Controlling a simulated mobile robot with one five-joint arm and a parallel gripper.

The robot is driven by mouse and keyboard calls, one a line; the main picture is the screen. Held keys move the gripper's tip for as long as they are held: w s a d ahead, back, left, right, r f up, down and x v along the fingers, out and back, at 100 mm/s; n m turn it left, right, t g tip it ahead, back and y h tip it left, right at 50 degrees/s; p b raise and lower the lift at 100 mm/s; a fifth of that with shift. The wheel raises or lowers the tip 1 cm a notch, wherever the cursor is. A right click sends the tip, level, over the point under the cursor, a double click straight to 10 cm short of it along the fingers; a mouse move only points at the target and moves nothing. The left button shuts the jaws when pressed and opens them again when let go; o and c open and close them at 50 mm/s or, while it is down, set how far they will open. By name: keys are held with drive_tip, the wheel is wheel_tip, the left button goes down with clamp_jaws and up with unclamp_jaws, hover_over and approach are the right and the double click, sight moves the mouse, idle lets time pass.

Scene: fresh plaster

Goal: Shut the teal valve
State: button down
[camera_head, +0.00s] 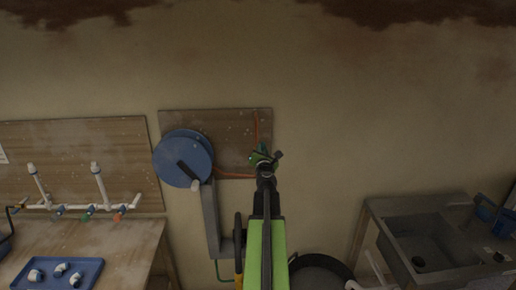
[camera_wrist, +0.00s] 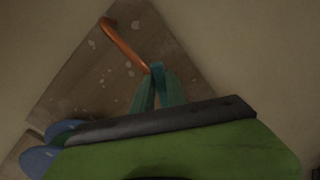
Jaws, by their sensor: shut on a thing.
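The teal valve (camera_wrist: 157,68) shows as a small blue-teal part at the lower end of an orange pipe (camera_wrist: 123,44) in the wrist view. My gripper (camera_wrist: 156,82) reaches it from below, its two dark teal fingers closing together on it. In the head view my gripper (camera_head: 264,158) is at the right part of a wooden wall board (camera_head: 230,122), with a small green part beside it. The fingers and my arm hide most of the valve, so its handle angle cannot be read.
A blue disc with a crank (camera_head: 181,157) stands left of my gripper. Further left, white pipes (camera_head: 98,183) with blue, green and red fittings stand over a bench holding a blue tray (camera_head: 62,262). A grey sink (camera_head: 425,240) is at the right. The wall between is clear.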

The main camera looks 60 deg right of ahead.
drive_tip(key=m, duration=0.2)
drive_tip(key=shift+s+d+f+m, duration=0.2)
drive_tip(key=shift+s+d+m, duration=0.1)
drive_tip(key=shift+m, duration=0.1)
drive_tip(key=m+b, duration=0.1)
drive_tip(key=m, duration=0.1)
drive_tip(key=f+m, duration=0.1)
drive_tip(key=m, duration=0.2)
drive_tip(key=s+f+m+b, duration=0.1)
drive_tip(key=m, duration=0.2)
drive_tip(key=shift+s+d+f+b, duration=0.1)
drive_tip(key=shift+d+f+b, duration=0.2)
drive_tip(key=shift+d, duration=0.1)
drive_tip(key=c, duration=1.4)
unclamp_jaws()
drive_tip(key=v, duration=0.7)
